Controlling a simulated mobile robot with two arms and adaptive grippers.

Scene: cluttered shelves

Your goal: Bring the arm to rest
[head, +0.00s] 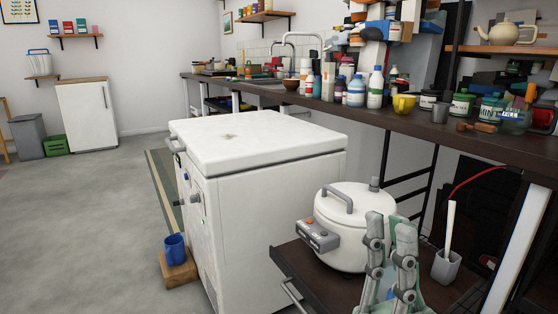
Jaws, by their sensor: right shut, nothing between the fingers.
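My right gripper (390,226) shows at the bottom right of the head view, with its grey-green fingers pointing up. It is shut with nothing held. It appears in front of the right side of a white cooker (342,255) with a grey handle, covering part of it; I cannot tell whether they touch. The cooker stands on a dark low shelf (290,258). My left gripper is not in view.
A white chest freezer (260,145) stands left of the cooker. A grey cup (446,267) holding a white stick is right of the gripper. A long counter (400,118) carries many bottles and jars. A blue mug (175,247) sits on a wooden block. The left floor is open.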

